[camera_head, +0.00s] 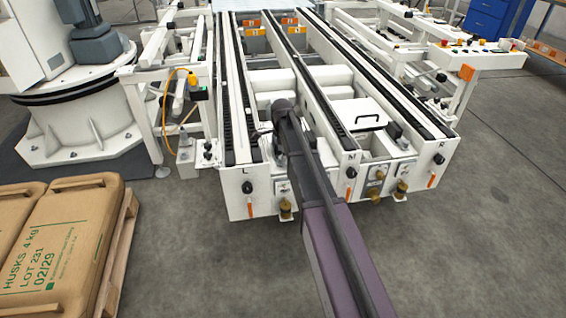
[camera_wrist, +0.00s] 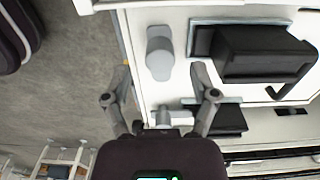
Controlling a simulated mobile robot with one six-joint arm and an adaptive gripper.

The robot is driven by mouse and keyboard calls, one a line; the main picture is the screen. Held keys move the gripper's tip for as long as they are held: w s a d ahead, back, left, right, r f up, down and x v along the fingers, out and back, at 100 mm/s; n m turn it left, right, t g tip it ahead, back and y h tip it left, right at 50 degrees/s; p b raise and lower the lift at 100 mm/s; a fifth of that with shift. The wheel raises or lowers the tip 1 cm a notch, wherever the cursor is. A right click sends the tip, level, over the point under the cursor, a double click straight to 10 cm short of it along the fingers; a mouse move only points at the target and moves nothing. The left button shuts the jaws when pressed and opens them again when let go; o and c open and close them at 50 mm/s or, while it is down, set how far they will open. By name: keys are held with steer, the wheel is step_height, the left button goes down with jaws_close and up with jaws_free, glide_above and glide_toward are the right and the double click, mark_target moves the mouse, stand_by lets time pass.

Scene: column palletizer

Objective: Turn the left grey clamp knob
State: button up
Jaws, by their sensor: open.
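In the wrist view, a light grey clamp knob (camera_wrist: 159,56) with a rounded end stands out against a white panel (camera_wrist: 220,14), beyond my fingertips. My gripper (camera_wrist: 161,72) is open, with one finger on each side of the knob in the picture. The gap between the fingers looks empty; whether either finger touches the knob cannot be told. A second grey fitting (camera_wrist: 165,115) shows lower between the fingers, partly hidden by my gripper. In the head view, my arm crosses the conveyor front and my gripper cannot be made out.
A black block (camera_wrist: 262,52) with a handle sits on the panel right of the knob. In the head view, the white conveyor frame (camera_head: 312,190) carries black knobs marked L (camera_head: 247,187), M (camera_head: 350,172) and R (camera_head: 438,158). Sacks (camera_head: 62,235) lie left; floor in front is clear.

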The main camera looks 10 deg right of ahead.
steer(key=shift+f+b, duration=1)
steer(key=shift+f, duration=0.3)
steer(key=shift+d, duration=0.1)
jaws_close()
